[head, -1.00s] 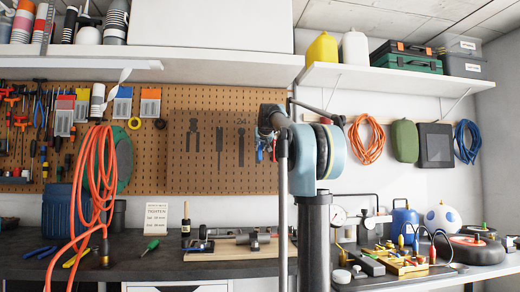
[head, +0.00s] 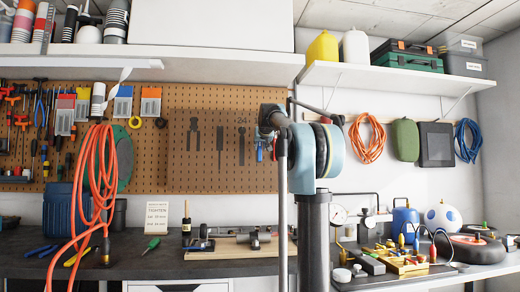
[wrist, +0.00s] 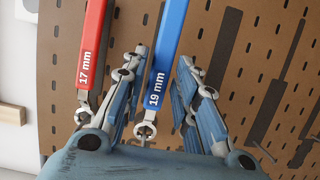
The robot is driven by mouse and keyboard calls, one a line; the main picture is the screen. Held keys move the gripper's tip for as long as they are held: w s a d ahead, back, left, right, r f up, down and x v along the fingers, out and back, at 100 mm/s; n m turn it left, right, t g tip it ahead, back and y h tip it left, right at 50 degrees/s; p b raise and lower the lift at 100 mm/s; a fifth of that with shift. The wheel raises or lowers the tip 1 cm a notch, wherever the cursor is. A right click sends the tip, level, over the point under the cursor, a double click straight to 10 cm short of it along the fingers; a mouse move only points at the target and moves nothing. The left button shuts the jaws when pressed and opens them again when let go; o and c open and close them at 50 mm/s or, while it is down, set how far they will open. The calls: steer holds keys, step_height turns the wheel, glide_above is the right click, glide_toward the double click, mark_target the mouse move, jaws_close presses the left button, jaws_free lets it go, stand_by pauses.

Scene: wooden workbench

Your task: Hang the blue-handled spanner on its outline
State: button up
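In the wrist view the blue-handled spanner (wrist: 168,45), marked 19 mm, lies between the two fingers of my gripper (wrist: 162,58). The fingers are spread, with a visible gap to the right of the handle. The gap on the left is narrow, and I cannot tell whether that finger touches. The spanner's metal ring end (wrist: 145,130) is near my palm. Dark tool outlines (wrist: 250,85) show on the pegboard at the right. In the head view my gripper (head: 265,145) is small and partly hidden by my arm, near the board's right edge. Outlines (head: 241,146) show left of it.
A red-handled spanner (wrist: 91,50), marked 17 mm, hangs close to the left of my gripper. The pegboard (head: 205,180) is behind. An orange cable coil (head: 366,140) hangs right of my arm. A shelf (head: 390,80) overhangs at the right; the bench below holds a wooden stand (head: 225,250).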

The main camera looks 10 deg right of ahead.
steer(key=shift+s, duration=0.15)
steer(key=v, duration=1.1)
steer(key=shift+s+r, duration=0.1)
steer(key=shift+s, duration=0.15)
